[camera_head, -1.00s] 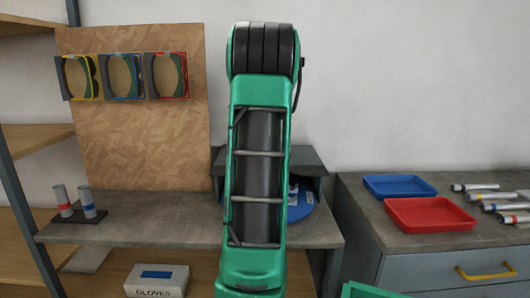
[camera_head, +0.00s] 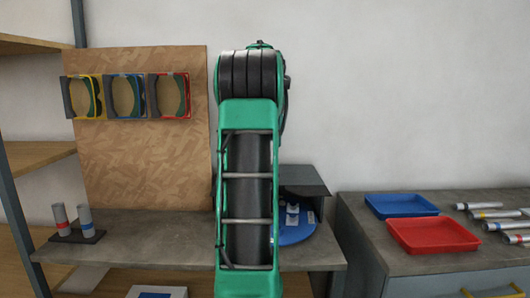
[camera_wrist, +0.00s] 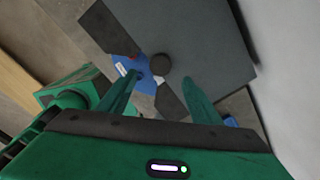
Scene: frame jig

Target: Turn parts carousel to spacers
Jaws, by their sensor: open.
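The parts carousel (camera_head: 300,232) is a blue disc with small white pieces on it, on the grey bench beneath a dark grey cover (camera_head: 305,178). My arm hides its left part in the head view. In the wrist view, a blue piece of the carousel (camera_wrist: 145,84) shows between dark strips, beside a round dark knob (camera_wrist: 160,64) and the broad grey cover (camera_wrist: 205,35). My gripper (camera_wrist: 160,79) is open, its green fingers to either side of the knob in the picture. I cannot tell whether they touch anything. The spacers cannot be made out.
A board with yellow, blue and red frames (camera_head: 125,97) stands at the back left. Two grey cylinders (camera_head: 72,222) stand on a dark base at the bench's left. On the right bench are a blue tray (camera_head: 400,205), a red tray (camera_head: 433,234) and several tubes (camera_head: 490,213).

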